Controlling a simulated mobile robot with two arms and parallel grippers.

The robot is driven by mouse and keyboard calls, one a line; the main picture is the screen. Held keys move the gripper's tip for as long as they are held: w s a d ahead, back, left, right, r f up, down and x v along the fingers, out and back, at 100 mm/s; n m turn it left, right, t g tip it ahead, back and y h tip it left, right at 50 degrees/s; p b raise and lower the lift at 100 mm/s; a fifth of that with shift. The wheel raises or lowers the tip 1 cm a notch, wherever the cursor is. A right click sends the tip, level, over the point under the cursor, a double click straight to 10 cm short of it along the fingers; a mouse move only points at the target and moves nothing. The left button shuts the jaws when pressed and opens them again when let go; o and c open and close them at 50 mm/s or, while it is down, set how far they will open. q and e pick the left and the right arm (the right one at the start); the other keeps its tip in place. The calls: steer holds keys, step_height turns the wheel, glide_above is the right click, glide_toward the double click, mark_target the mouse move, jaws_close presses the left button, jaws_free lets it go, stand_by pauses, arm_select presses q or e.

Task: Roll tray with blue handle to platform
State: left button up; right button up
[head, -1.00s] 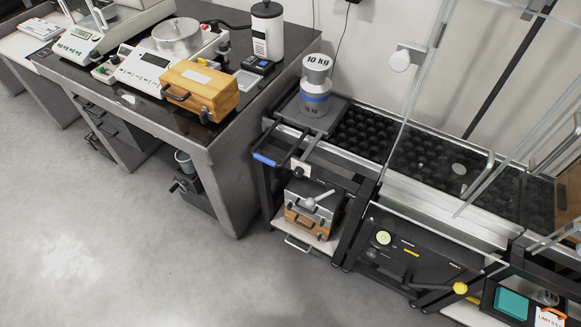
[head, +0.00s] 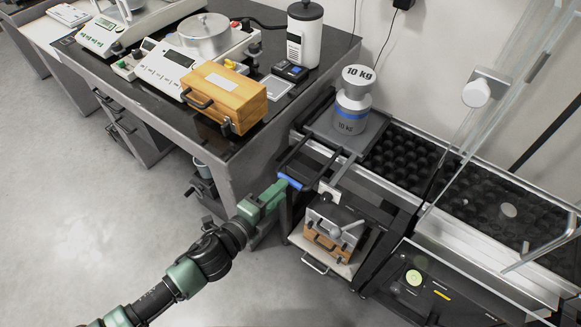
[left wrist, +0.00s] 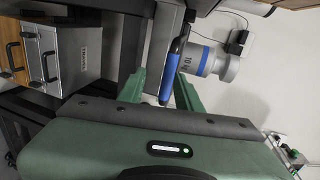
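The dark tray (head: 318,128) sits at the left end of the roller bench and carries a grey 10 kg weight (head: 351,105) with a blue band. Its blue handle (head: 290,181) sticks out at the front left corner. My left gripper (head: 277,190) is at the handle. In the left wrist view, the green fingers (left wrist: 160,92) stand apart with the blue handle (left wrist: 173,72) between them, nearer the right finger. The fingers look open. My right gripper is not in view. A dark surface with a small pale disc (head: 508,210) lies at the right; I cannot tell if it is the platform.
A wooden case (head: 225,95) and balances stand on the left table (head: 130,80). A shelf below the tray holds a metal and wood case (head: 330,232). The floor at the front left is clear.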

arm_select(q)
steer(key=w+d, duration=0.5)
steer(key=shift+w+f, duration=0.2)
steer(key=shift+w, duration=0.2)
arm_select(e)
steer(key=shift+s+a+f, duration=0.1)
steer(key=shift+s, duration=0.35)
arm_select(q)
jaws_close()
stand_by(0.8)
